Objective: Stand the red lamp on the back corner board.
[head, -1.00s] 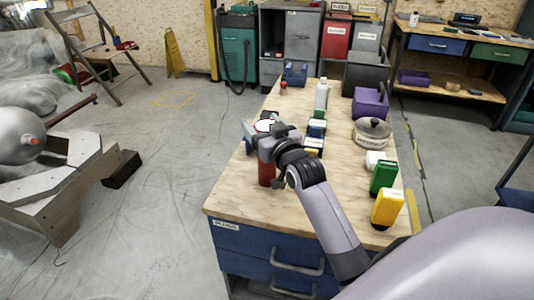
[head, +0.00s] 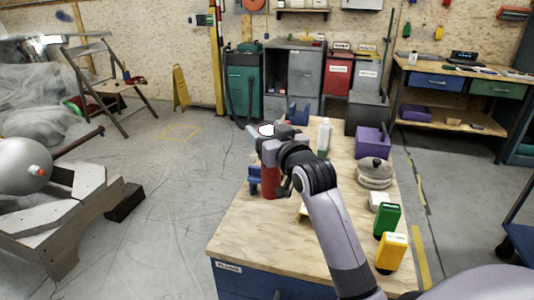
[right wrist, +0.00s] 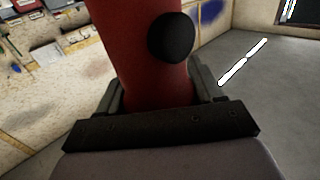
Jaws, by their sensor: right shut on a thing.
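The red lamp (head: 269,184) is a red upright cylinder with a pale top, above the left side of the wooden workbench (head: 300,245) in the head view. My right gripper (head: 272,150) is shut on it at its upper part. I cannot tell for sure whether its base is clear of the bench. In the right wrist view the lamp's red body (right wrist: 150,65), with a black knob, stands between the fingers of the right gripper (right wrist: 158,92). I cannot make out the back corner board; my arm and the lamp hide part of the bench. My left gripper is out of view.
On the bench's right side stand a green box (head: 387,219), a yellow box (head: 391,253), a lidded pot (head: 374,174) and a purple bin (head: 373,142). A white bottle (head: 323,139) stands behind my arm. A blue item (head: 254,180) is left of the lamp. The near-left bench top is clear.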

